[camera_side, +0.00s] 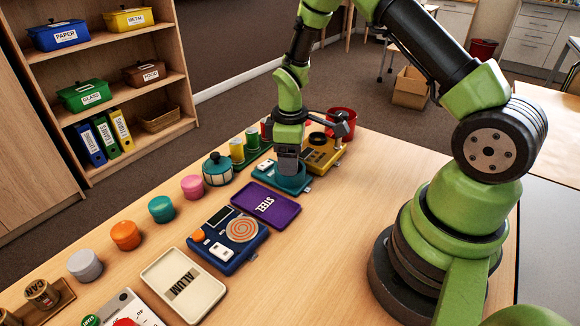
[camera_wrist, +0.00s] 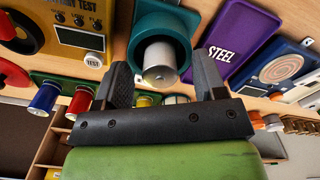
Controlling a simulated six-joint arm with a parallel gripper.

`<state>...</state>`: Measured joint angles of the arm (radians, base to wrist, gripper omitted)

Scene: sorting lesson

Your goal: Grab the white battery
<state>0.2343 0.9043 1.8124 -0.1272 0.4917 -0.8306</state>
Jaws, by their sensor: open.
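The white battery (camera_wrist: 160,66) is a pale cylinder in the wrist view, seen end-on in the round recess of a teal holder (camera_wrist: 147,22). My gripper (camera_wrist: 162,62) is open, with one dark finger on each side of the battery. A gap shows on both sides, and I cannot tell how deep the fingertips reach. In the side view my gripper (camera_side: 288,170) points down over the teal holder (camera_side: 292,184). The battery between the fingers is hidden there.
A purple STEEL tray (camera_side: 262,204) and a blue device with a spiral (camera_side: 228,240) lie in front of the holder. A yellow tester (camera_side: 322,156) stands close behind it. A teal drum (camera_side: 217,170) and yellow spools (camera_side: 237,150) stand to the left. Bare table (camera_side: 330,240) lies to the right.

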